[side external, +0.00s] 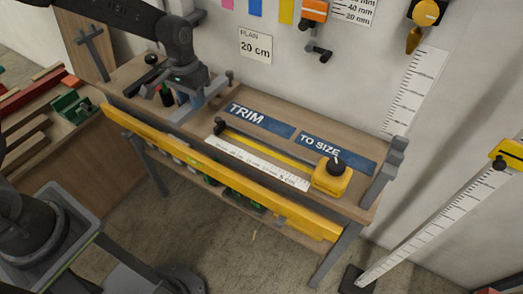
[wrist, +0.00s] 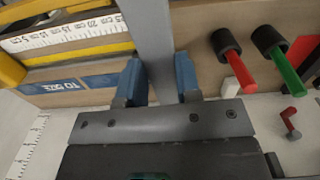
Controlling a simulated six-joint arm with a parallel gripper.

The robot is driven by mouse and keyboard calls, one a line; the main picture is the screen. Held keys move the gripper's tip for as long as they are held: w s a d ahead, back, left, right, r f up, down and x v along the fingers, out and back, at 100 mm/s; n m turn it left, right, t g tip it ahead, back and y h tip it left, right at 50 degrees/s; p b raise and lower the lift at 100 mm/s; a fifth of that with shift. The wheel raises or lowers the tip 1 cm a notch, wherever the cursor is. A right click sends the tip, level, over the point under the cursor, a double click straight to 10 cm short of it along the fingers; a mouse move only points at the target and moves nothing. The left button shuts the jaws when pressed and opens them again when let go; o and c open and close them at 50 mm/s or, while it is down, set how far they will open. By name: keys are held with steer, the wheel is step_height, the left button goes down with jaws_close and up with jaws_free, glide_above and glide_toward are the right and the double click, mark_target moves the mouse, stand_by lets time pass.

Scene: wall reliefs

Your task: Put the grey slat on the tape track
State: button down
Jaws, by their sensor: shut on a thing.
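My gripper (wrist: 160,82) has its two blue fingers closed on the grey slat (wrist: 153,40), which runs up out of the wrist view between them. In the side external view my gripper (side external: 198,104) is over the left part of the bench; the slat is hard to tell from the fingers there. The tape track (side external: 262,163), a white scale with a yellow strip, lies on the bench to the right of my gripper, between a dark post and a yellow tape case (side external: 332,177). The white scale also shows at the upper left of the wrist view (wrist: 60,33).
A blue "TRIM TO SIZE" sign (side external: 262,120) lies behind the track. A long yellow beam (side external: 220,175) runs along the bench front. A grey upright (side external: 380,170) stands at the right end. Red (wrist: 240,75) and green (wrist: 287,70) handled tools are right of the fingers.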

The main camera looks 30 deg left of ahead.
steer(key=d, duration=0.2)
steer(key=n, duration=1.8)
glide_above(276, 158)
steer(key=shift+t+y, duration=0.3)
steer(key=shift+y, duration=0.1)
steer(key=f, duration=0.5)
steer(key=shift+s+d+f, duration=0.15)
steer(key=shift+d+f, duration=0.05)
steer(key=shift+f, duration=2.2)
